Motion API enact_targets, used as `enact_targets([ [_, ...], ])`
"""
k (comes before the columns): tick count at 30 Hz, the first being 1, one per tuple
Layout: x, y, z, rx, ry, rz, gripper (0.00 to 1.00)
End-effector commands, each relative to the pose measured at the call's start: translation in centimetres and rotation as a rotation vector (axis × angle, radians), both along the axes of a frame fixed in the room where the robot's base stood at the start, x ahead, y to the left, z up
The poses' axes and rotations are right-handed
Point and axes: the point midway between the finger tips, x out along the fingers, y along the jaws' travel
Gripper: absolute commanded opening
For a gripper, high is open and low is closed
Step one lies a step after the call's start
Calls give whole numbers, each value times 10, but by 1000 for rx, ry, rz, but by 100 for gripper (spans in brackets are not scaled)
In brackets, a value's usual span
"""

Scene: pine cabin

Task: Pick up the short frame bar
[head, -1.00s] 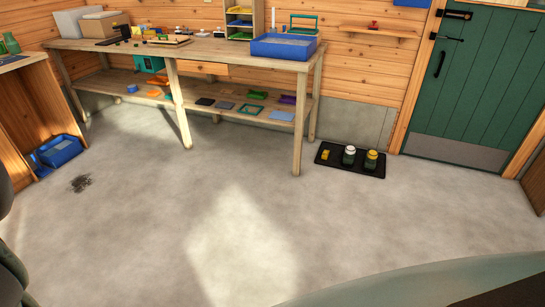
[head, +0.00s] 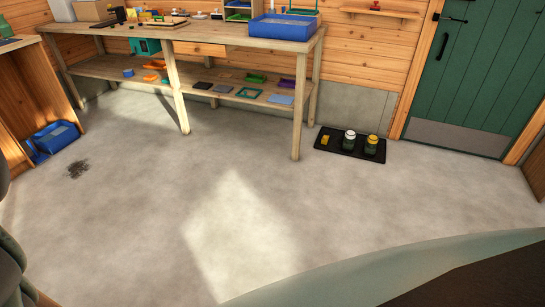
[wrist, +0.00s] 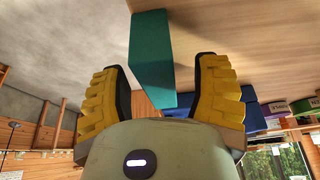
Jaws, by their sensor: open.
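I cannot pick out the short frame bar for certain in either view. The workbench (head: 215,34) has small parts and dark pieces on its top, too small to tell apart. Its lower shelf holds flat coloured pieces, among them a green frame-shaped one (head: 239,93). In the wrist view my gripper (wrist: 160,66) has its yellow ridged fingers spread wide, and I see nothing held. A teal block-like thing (wrist: 150,55) shows beyond and between the fingers; its distance is unclear. My gripper is not in the head view.
A blue bin (head: 283,30) stands on the bench's right end. A black tray (head: 336,151) with two jars lies on the floor near the green door (head: 470,80). Another blue bin (head: 54,141) sits on the floor at left. The middle floor is clear, with a dark spot (head: 78,168).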

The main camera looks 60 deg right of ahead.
Motion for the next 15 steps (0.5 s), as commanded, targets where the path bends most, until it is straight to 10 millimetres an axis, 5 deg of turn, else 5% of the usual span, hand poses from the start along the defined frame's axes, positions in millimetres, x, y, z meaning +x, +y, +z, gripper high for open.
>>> enact_targets([
  [15, 0, 0, 0, 0, 0, 1, 18],
])
